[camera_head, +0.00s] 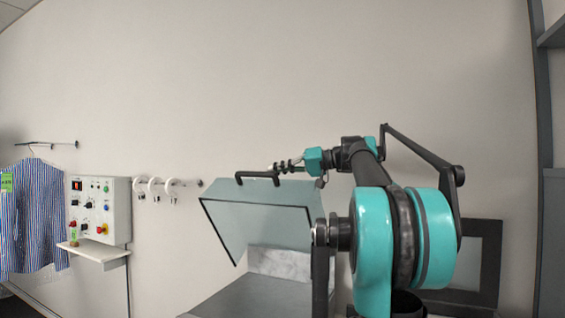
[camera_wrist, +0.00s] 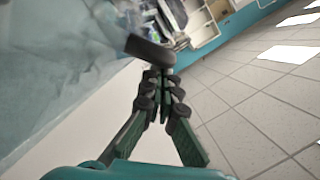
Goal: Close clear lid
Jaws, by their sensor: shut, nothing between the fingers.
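The clear, blue-tinted lid (camera_head: 235,192) is raised and tilted above a grey box (camera_head: 262,296), with a gap below its dark lower edge. A black bar handle (camera_head: 256,174) stands on its upper face. My gripper (camera_head: 274,168) is at the handle's right end in the head view, its fingers shut and empty. In the wrist view the dark handle (camera_wrist: 150,50) lies just beyond my shut fingertips (camera_wrist: 158,76); I cannot tell whether they touch. The lid's see-through panel (camera_wrist: 55,70) fills the left of that view. My arm hides the box's right side.
A striped shirt (camera_head: 35,215) hangs at the far left. Next to it are a control panel (camera_head: 88,205), a small shelf (camera_head: 95,252) and white rings (camera_head: 153,187) on a wall rod. A dark frame (camera_head: 487,265) stands behind my arm. The wall above is clear.

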